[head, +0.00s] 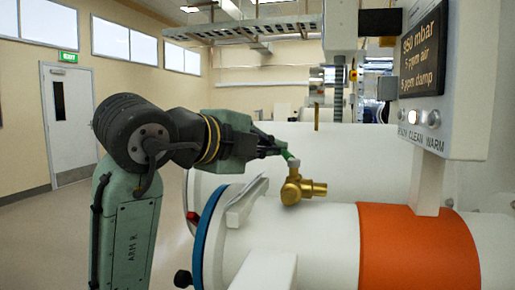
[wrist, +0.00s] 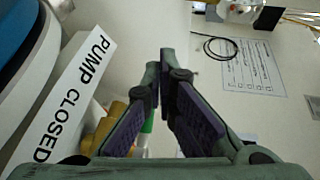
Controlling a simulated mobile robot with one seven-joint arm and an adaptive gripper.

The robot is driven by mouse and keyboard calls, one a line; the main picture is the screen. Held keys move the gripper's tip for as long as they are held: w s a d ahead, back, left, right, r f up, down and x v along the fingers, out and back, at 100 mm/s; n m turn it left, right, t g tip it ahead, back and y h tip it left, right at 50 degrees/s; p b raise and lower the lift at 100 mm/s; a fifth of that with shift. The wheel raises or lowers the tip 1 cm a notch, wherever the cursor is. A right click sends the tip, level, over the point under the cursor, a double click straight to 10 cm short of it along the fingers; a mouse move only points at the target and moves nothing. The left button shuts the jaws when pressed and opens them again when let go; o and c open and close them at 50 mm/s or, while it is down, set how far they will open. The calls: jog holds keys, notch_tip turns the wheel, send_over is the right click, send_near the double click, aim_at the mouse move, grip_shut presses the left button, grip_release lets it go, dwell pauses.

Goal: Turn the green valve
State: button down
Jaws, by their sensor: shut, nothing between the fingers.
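The green valve is a brass body (head: 299,189) on top of the white cylinder, with a small green handle (head: 289,157) at its upper end. My gripper (head: 284,151) reaches in from the left, its fingertips right at the green handle. In the wrist view the fingers (wrist: 160,68) come together at the tips with nothing between them. The green handle (wrist: 148,123) shows behind the left finger, partly hidden, with the brass body (wrist: 112,125) left of it. I cannot tell whether the fingers touch the handle.
A white plate (wrist: 72,95) reading "PUMP CLOSED" stands left of the valve. An orange band (head: 415,250) wraps the cylinder to the right. A display box (head: 440,70) reading "950 mbar" hangs above right. A black cable (wrist: 215,47) and a paper sheet (wrist: 250,68) lie beyond the fingers.

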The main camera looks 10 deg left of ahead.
jog(key=shift+w+d, duration=0.4)
jog(key=shift+d, duration=0.45)
dwell(0.4)
